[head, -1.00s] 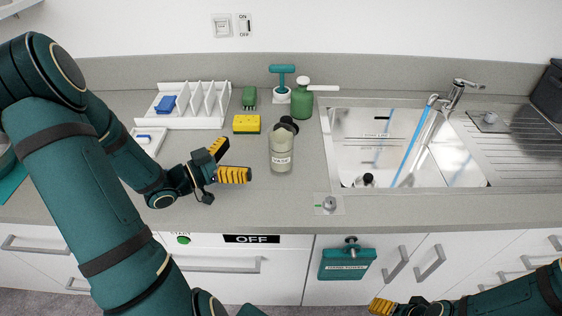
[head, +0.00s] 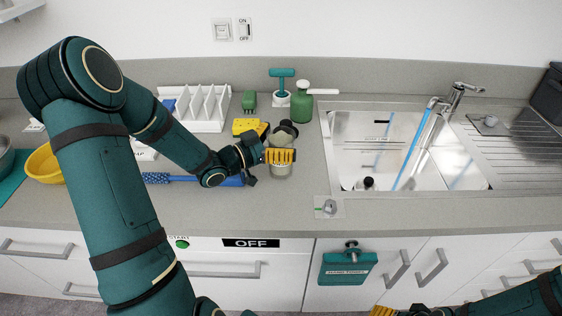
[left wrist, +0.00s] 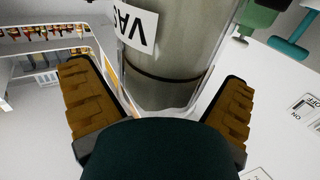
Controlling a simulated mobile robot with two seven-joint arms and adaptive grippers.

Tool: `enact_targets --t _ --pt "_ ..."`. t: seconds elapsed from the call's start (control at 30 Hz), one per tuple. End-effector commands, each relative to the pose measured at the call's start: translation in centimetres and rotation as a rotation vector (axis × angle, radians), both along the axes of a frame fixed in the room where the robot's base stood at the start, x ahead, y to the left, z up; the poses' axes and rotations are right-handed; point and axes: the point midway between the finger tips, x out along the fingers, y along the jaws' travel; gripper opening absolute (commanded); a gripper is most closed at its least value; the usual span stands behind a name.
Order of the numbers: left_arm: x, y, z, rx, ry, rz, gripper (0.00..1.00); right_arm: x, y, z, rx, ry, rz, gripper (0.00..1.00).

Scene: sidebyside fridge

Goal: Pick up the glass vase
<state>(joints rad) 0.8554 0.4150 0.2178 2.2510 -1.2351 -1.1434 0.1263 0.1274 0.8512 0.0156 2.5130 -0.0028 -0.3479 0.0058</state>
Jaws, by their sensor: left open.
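The glass vase (head: 281,171) stands on the counter left of the sink, with a dark rounded top part. In the head view my left gripper (head: 279,156) is in front of it and hides its middle. In the left wrist view the vase (left wrist: 175,60) is a large greyish cylinder with a white label reading "VAS". It stands between the two spread yellow-padded fingers of my left gripper (left wrist: 160,105). The gripper is open, with a gap visible beside the pads. My right gripper (head: 384,311) is only partly in view at the bottom edge.
A yellow sponge (head: 246,127), green brush (head: 249,100), green bottle (head: 301,104) and white rack (head: 203,110) stand behind the vase. A blue-handled brush (head: 170,178) lies left. The sink (head: 350,180) is to the right.

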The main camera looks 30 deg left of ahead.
Motion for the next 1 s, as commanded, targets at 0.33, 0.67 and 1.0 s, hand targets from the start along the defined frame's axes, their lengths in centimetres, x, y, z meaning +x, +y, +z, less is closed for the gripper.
enact_targets --t 0.33,0.67,1.0 --pt "0.1 0.0 0.0 0.001 0.000 0.000 0.58 0.0 0.0 0.0 0.000 -0.001 0.000 0.64" --pt "0.1 0.0 0.1 0.000 -0.001 0.000 0.38 0.0 0.0 0.0 0.000 -0.001 0.000 0.64" --pt "0.1 -0.1 4.1 0.005 -0.006 -0.001 0.38 0.1 0.0 1.1 0.000 -0.003 -0.002 0.64"
